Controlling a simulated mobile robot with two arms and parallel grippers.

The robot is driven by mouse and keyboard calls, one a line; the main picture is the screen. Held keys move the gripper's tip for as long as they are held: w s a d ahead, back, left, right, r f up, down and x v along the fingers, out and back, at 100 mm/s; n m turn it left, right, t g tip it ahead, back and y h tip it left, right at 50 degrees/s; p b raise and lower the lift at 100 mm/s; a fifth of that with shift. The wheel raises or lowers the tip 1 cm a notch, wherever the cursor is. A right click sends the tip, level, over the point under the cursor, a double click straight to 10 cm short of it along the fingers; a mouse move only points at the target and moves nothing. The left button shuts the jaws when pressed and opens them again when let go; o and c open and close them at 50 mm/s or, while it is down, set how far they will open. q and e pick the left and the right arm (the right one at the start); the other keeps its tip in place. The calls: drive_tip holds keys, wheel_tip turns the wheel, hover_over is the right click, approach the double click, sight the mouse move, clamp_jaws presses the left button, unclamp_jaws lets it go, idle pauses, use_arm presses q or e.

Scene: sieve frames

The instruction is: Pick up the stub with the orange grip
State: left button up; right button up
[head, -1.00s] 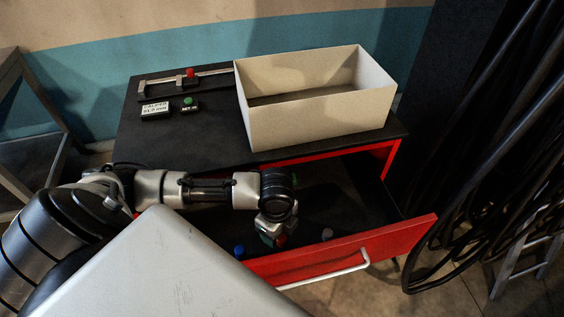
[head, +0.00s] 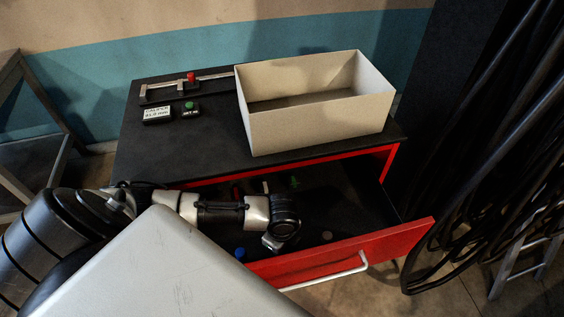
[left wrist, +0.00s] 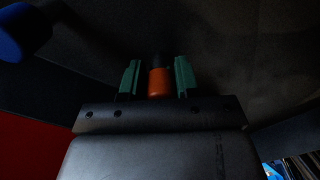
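The stub with the orange grip (left wrist: 159,82) shows in the left wrist view, between the two green fingers of my left gripper (left wrist: 158,80). The fingers stand on either side of it, with narrow dark gaps, so the gripper looks open around the grip. The stub's far dark end is hard to make out. In the head view my left wrist (head: 285,215) reaches down into the open red drawer (head: 330,258), and it hides the stub and the fingertips. My right gripper is in neither view.
A blue-topped stub (head: 240,254) lies near my wrist; a blue end also shows in the left wrist view (left wrist: 25,30). A pale one (head: 327,236) and a green one (head: 295,183) are in the drawer. An open cardboard box (head: 318,122) stands on the cabinet top.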

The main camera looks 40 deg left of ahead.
use_arm(q)
drive_tip(key=c, duration=0.5)
drive_tip(key=shift+o, duration=0.2)
